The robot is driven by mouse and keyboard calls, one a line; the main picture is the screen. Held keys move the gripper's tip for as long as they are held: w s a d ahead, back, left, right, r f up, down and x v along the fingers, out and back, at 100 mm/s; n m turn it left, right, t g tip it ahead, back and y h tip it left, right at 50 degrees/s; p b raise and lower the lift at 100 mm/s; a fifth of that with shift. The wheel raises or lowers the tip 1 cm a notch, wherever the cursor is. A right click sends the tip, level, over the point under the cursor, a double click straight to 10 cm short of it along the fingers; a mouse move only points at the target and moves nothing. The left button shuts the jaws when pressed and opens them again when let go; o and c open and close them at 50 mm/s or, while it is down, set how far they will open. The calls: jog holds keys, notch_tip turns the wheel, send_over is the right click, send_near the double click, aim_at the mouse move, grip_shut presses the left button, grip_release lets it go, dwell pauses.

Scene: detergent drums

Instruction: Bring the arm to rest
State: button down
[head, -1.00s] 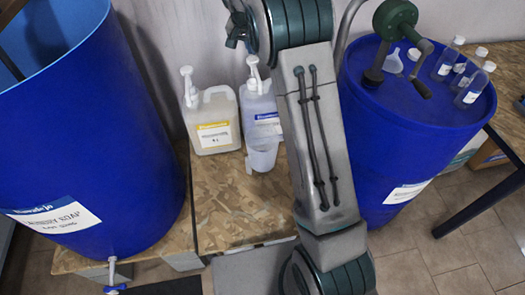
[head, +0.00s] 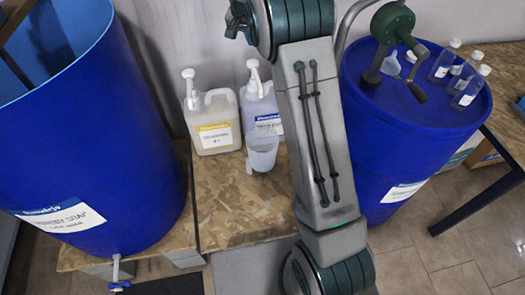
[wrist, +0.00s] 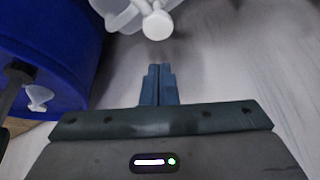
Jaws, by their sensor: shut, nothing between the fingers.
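My gripper (wrist: 159,85) shows in the wrist view with its two fingers together and nothing between them. It points toward a pale wall or floor surface, with a white-capped clear container (wrist: 125,12) beyond the fingertips at the top. A blue drum (wrist: 50,60) lies to the left of the fingers in that view. In the head view my arm stands upright across the middle, between the two blue drums. The gripper itself is not clearly visible in the head view.
An open blue drum (head: 90,140) with a tap stands at left. A closed blue drum (head: 410,130) with a hand pump (head: 392,35) and small bottles (head: 468,88) stands at right. Two pump jugs (head: 213,125) and a clear measuring jug (head: 262,153) stand on the chipboard (head: 235,205).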

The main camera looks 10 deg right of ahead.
jog(key=shift+r+p, duration=0.3)
jog(key=shift+r, duration=0.55)
jog(key=s+d+r+n+y, duration=0.1)
jog(key=s+r+n, duration=0.15)
jog(key=s, duration=0.85)
jog(key=s+d+r+n, duration=0.1)
jog(key=s+r, duration=0.3)
jog(key=s, duration=0.7)
jog(key=s+f+n, duration=0.1)
jog(key=s+f, duration=0.1)
jog(key=s, duration=0.8)
jog(key=s+a+f+n+y, duration=0.1)
jog(key=s+f, duration=0.2)
jog(key=s, duration=0.6)
jog(key=shift+s+n+g, duration=0.3)
jog(key=shift+s+n, duration=0.05)
jog(key=shift+s, duration=0.05)
